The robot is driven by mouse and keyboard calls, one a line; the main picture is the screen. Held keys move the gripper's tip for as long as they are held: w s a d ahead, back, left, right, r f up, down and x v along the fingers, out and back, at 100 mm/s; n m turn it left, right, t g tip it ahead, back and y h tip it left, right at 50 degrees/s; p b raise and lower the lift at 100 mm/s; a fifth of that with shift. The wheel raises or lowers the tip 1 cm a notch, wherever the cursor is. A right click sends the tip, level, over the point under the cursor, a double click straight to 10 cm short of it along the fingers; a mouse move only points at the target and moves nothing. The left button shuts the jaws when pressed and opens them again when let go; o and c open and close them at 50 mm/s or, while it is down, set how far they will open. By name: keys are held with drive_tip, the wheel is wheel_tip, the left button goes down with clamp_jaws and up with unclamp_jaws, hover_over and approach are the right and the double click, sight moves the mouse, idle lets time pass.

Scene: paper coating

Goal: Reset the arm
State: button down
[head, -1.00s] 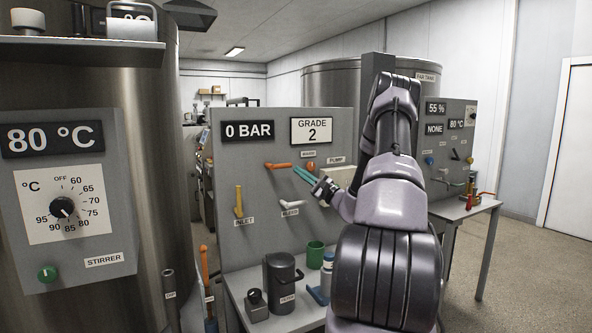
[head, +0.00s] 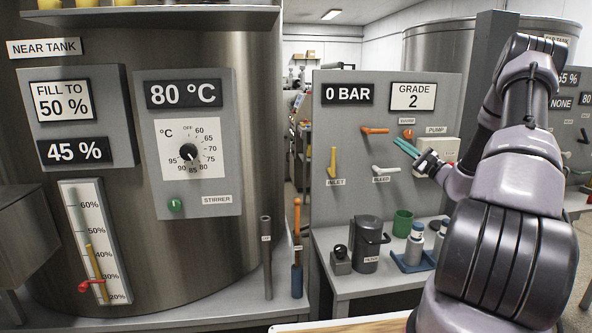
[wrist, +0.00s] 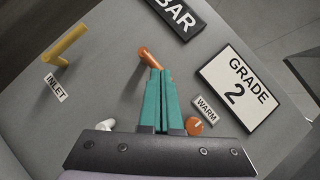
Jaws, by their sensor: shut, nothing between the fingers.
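My arm rises at the right of the head view, folded with its forearm reaching left. My gripper (head: 405,148) has teal fingers and stands in front of the grey pump panel (head: 345,235). It also shows in the wrist view (wrist: 158,72), with the two fingers together and nothing between them. The fingertips overlap the orange lever (wrist: 148,57) in the wrist view; I cannot tell whether they touch it. The orange lever also shows in the head view (head: 375,130), just left of the fingertips. The orange warm knob (wrist: 195,126) is right of the fingers.
The panel carries a yellow inlet lever (head: 333,162) and a white bleed lever (head: 385,169). A dark jug (head: 366,250), a green cup (head: 403,223) and bottles in a blue tray (head: 400,265) stand below. The near tank (head: 262,130) fills the left side.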

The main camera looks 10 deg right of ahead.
drive_tip(key=s+a+r+n+g+y, duration=0.1)
drive_tip(key=s+a+r+n+g, duration=0.3)
drive_tip(key=a, duration=0.4)
drive_tip(key=s+a+r+n+g+y, duration=0.1)
drive_tip(key=s+a+r+n+g, duration=0.15)
drive_tip(key=s+a+g, duration=0.45)
drive_tip(key=s+a+r+n+g, duration=0.3)
drive_tip(key=a+n+g, duration=0.15)
drive_tip(key=a, duration=0.45)
drive_tip(key=s+d+r+n+t+h, duration=0.1)
drive_tip(key=s+h, duration=0.4)
drive_tip(key=s, duration=0.6)
drive_tip(key=s+d+r+n+t+h, duration=0.1)
drive_tip(key=s+h, duration=0.5)
drive_tip(key=s, duration=0.6)
drive_tip(key=shift+r+n+t+h, duration=0.3)
drive_tip(key=shift+r+n+t, duration=0.45)
drive_tip(key=shift+r+n, duration=0.8)
drive_tip(key=shift+r+m, duration=0.25)
